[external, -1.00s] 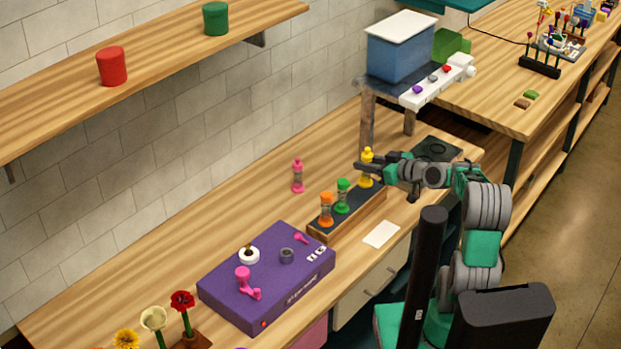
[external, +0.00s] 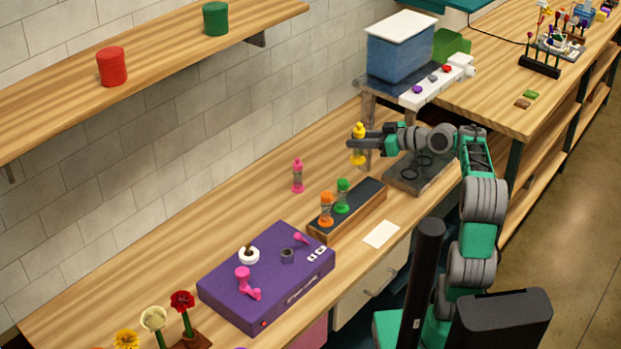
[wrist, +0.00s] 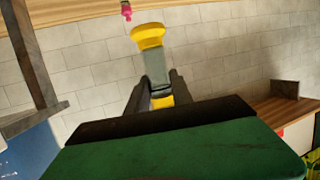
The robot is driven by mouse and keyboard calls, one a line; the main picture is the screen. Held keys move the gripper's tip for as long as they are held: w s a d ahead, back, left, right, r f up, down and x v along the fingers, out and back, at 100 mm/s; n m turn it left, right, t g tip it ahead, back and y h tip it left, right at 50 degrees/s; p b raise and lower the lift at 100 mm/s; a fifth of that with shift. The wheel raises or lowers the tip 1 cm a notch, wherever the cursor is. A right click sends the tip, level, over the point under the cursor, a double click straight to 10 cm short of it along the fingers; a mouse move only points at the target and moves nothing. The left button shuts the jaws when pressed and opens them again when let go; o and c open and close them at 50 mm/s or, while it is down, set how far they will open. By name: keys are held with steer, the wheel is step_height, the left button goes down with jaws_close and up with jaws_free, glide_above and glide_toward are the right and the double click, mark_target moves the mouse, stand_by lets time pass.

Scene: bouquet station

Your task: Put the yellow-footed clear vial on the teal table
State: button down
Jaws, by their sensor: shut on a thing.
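The yellow-footed clear vial (external: 358,157) has a yellow top and a greyish clear middle. My gripper (external: 362,144) is shut on it and holds it in the air above the wooden bench. In the wrist view the vial (wrist: 157,68) stands between the two dark fingers (wrist: 158,90), its yellow ends showing above and below them. A teal surface (external: 440,3), perhaps the teal table, is partly seen at the top edge of the external view.
The rack (external: 365,203) below holds an orange vial (external: 327,210) and a green vial (external: 343,196). A pink vial (external: 298,176) stands alone on the bench. A raised stand with a blue bin (external: 400,50) is close behind my gripper. A purple box (external: 268,278) lies to the left.

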steer(key=w+a+f+n+g+y+b, duration=0.1)
steer(key=w+a+f+n+g, duration=0.2)
steer(key=a, duration=0.5)
steer(key=w+a+f+n+g, duration=0.1)
steer(key=w+a+f+g, duration=0.15)
steer(key=a+f, duration=0.4)
steer(key=w+a+f+n+g+y+b, duration=0.1)
steer(key=w+a+f+n, duration=0.2)
steer(key=a, duration=0.7)
steer(key=shift+m+g, duration=0.25)
steer(key=shift+m, duration=0.35)
steer(key=f, duration=1)
steer(key=shift+w+a+f+p, duration=0.15)
steer(key=shift+w+a+p, duration=0.15)
steer(key=shift+w, duration=0.05)
steer(key=shift+f, duration=0.25)
steer(key=c, duration=1.1)
jaws_free()
steer(key=shift+r, duration=0.1)
